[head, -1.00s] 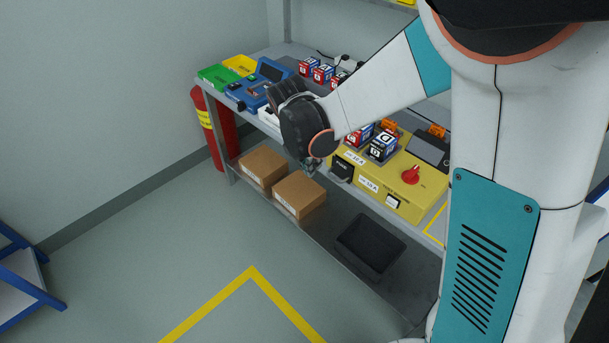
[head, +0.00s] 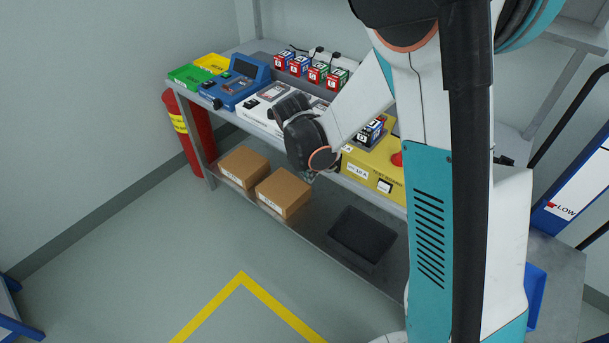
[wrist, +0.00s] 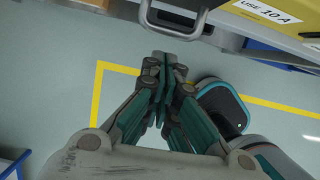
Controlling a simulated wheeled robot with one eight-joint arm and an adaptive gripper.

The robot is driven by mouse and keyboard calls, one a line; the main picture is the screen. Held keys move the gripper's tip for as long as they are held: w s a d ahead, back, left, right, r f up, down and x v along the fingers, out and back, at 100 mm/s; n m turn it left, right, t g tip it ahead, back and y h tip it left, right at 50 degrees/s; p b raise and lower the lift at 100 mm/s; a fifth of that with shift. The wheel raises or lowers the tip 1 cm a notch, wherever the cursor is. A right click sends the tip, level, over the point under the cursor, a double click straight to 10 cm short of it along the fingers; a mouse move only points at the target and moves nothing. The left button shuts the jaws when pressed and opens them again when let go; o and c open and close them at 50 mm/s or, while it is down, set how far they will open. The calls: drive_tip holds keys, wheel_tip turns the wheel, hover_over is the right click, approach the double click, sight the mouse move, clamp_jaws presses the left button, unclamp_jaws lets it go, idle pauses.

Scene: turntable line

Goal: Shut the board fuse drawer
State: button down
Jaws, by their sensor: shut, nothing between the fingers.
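The yellow test board (head: 368,176) sits on the bench, partly hidden behind my arm in the head view; its corner with a "10 A" label also shows in the wrist view (wrist: 300,15). The dark fuse drawer (wrist: 178,8) with its grey bar handle (wrist: 172,33) juts out beside the board at the top of the wrist view. In the head view my arm hides the drawer. My gripper (wrist: 165,62) is shut and empty, its tips just short of the handle with a small gap in the picture; depth is hard to tell.
Cartons (head: 284,192) and a black bin (head: 362,234) stand on the lower shelf. A blue device (head: 236,82) and a white device (head: 270,98) sit left of the board. A red extinguisher (head: 188,132) stands at the bench's left end. The floor in front is clear.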

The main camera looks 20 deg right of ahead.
drive_tip(key=shift+w+d+f, duration=0.1)
drive_tip(key=shift+w+d, duration=0.3)
drive_tip(key=shift+d, duration=0.1)
drive_tip(key=shift+w+d, duration=0.7)
drive_tip(key=shift+d, duration=0.25)
drive_tip(key=shift+a, duration=0.1)
